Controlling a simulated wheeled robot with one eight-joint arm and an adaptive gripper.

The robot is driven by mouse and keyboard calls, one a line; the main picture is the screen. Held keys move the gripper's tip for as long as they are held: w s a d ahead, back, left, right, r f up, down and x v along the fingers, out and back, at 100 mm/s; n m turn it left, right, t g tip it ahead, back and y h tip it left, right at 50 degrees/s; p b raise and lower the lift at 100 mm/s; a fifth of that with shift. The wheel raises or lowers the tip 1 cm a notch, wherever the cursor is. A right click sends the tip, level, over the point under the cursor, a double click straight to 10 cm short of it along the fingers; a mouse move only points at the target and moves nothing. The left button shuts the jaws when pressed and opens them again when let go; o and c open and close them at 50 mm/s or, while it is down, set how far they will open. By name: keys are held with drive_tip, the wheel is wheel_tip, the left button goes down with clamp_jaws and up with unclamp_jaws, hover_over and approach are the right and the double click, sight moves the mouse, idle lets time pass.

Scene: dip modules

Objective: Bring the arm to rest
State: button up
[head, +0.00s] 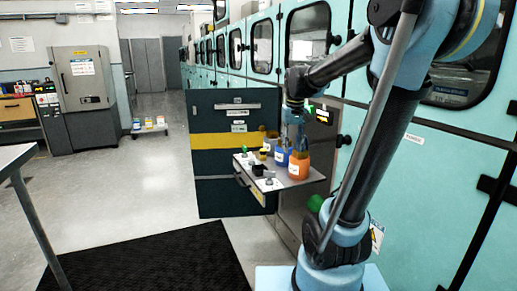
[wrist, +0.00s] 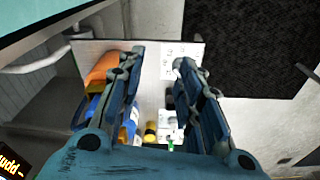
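My arm reaches from its base at the lower right of the head view up and over toward a small pull-out shelf (head: 315,181). My gripper (head: 294,140) points down above the shelf's back part. In the wrist view my gripper (wrist: 160,75) shows with its two blue fingers wide apart and nothing between them except the shelf below. An orange bottle (head: 299,167) and a blue bottle (head: 281,156) stand on the shelf. In the wrist view the orange bottle (wrist: 104,70) is beside the left finger, partly hidden by it.
Small black and yellow items stand on the shelf, with a black one (head: 258,169) near its front. A dark cabinet (head: 225,130) with a yellow stripe stands behind. Teal machines (head: 440,160) line the right. A black mat (head: 160,262) covers the floor, and a table edge (head: 15,158) is at left.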

drive_tip(key=s+d+f+m, duration=0.1)
drive_tip(key=s+d+f, duration=0.2)
drive_tip(key=s+f, duration=0.4)
drive_tip(key=s+d+f+m+t, duration=0.1)
drive_tip(key=s+d+f, duration=0.2)
drive_tip(key=s+f, duration=0.5)
drive_tip(key=s, duration=0.7)
drive_tip(key=shift+f, duration=0.3)
drive_tip(key=shift+s, duration=0.1)
drive_tip(key=shift+w+f, duration=0.2)
drive_tip(key=shift+w, duration=0.25)
